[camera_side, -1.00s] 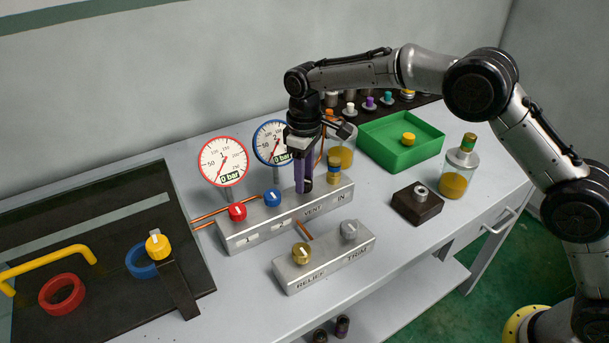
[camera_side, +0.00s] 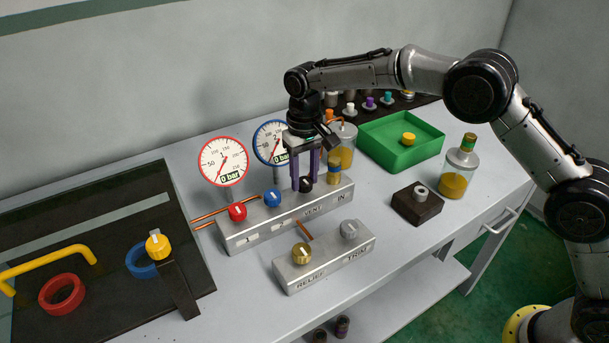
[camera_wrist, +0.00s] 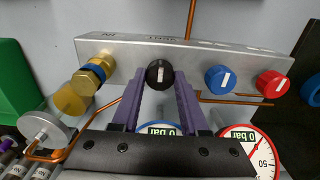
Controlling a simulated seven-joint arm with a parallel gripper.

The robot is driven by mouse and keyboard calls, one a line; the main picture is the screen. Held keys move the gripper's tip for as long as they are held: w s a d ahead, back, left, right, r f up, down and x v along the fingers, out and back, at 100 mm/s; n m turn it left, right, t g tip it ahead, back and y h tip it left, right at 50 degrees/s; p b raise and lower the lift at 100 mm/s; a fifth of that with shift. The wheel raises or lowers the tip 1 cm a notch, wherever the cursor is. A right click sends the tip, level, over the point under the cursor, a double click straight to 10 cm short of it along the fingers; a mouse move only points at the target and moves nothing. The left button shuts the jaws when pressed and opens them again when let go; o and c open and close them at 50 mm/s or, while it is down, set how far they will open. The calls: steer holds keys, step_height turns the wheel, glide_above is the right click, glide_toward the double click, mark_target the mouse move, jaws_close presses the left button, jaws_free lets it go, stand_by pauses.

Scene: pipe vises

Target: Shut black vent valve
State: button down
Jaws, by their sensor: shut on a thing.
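The black vent valve knob (camera_side: 306,185) sits on top of the silver manifold block (camera_side: 265,222), above the VENT label. My gripper (camera_side: 306,182) points down over it, with its purple fingers on either side of the knob and shut on it. In the wrist view the black knob (camera_wrist: 160,74) shows between the two finger ends (camera_wrist: 160,80). Its white pointer mark runs nearly up and down in that picture. Finger contact is hard to make out in the side view.
A blue knob (camera_side: 272,197) and a red knob (camera_side: 237,211) stand left on the same block; a brass fitting (camera_side: 334,170) is close on the right. Two gauges (camera_side: 224,161) (camera_side: 273,142) stand behind, both reading 0 bar. The RELIEF/TRIM block (camera_side: 320,262) lies in front.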

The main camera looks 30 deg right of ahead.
mark_target(305, 180)
steer(key=shift+r, duration=0.1)
steer(key=shift+c, duration=2.1)
jaws_free()
step_height(305, 180, up, 14)
